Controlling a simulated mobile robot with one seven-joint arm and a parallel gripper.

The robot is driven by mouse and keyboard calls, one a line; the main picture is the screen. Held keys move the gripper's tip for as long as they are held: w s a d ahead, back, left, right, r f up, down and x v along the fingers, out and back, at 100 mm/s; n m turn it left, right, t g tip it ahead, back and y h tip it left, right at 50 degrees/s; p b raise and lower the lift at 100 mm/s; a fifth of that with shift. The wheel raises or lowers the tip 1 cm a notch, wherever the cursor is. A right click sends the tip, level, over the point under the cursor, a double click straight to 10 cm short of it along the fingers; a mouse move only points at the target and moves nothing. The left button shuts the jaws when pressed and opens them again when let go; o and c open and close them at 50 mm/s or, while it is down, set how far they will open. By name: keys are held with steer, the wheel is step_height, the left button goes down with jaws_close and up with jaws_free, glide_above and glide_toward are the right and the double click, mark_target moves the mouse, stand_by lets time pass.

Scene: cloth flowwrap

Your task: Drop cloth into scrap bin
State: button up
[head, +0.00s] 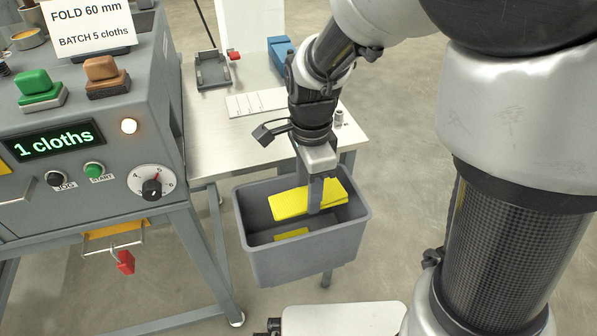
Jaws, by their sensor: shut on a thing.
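My gripper (315,205) points down over the grey scrap bin (305,262). It is shut on a yellow cloth (295,204), which is flat and folded and sits at about the height of the bin's rim. Another yellow piece (291,233) shows lower, inside the bin. The bin stands in front of the pale table, and the held cloth hides part of its back inside. I cannot tell whether the held cloth touches the rim.
A grey machine (85,125) with a display reading "1 cloths" stands at the left. A pale table (225,145) behind the bin holds a card (257,102), a grey fixture (212,70) and a blue block (281,50). Open floor lies at the right.

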steer(key=o, duration=1.1)
steer(key=shift+r, duration=0.1)
step_height(320, 180, up, 17)
steer(key=p, duration=0.5)
steer(key=shift+r, duration=0.15)
